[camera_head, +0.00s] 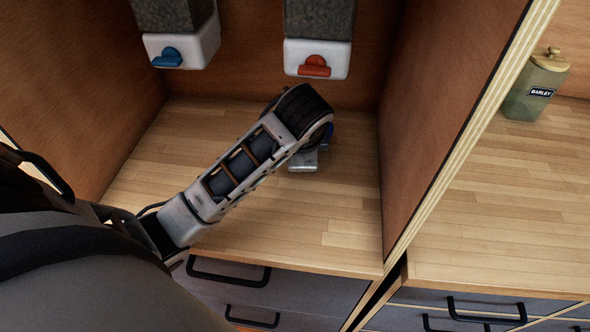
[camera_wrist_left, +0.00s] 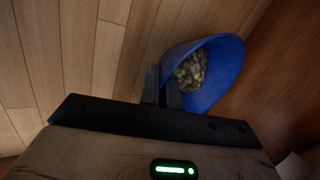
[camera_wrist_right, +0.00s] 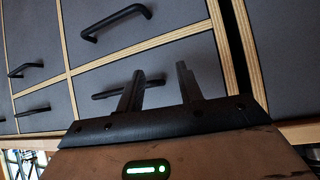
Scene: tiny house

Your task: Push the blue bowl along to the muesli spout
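The blue bowl (camera_wrist_left: 225,72) shows in the left wrist view with pale, lumpy food inside. In the head view only a sliver of the bowl (camera_head: 330,130) shows behind my left wrist. My left gripper (camera_wrist_left: 162,88) has its fingers close together, at the near side of the bowl; whether they touch it I cannot tell. In the head view the left gripper (camera_head: 303,160) is low over the wooden counter. Two dispenser spouts hang above, one with a red lever (camera_head: 315,66) and one with a blue lever (camera_head: 167,57); no label shows. My right gripper (camera_wrist_right: 158,90) is open and empty, facing drawers.
The wooden counter (camera_head: 330,220) is clear in front of the bowl and to the left. A brown side wall (camera_head: 440,110) bounds the alcove on the right. Beyond it stands a barley jar (camera_head: 538,88). Drawers with black handles (camera_head: 228,273) lie below.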

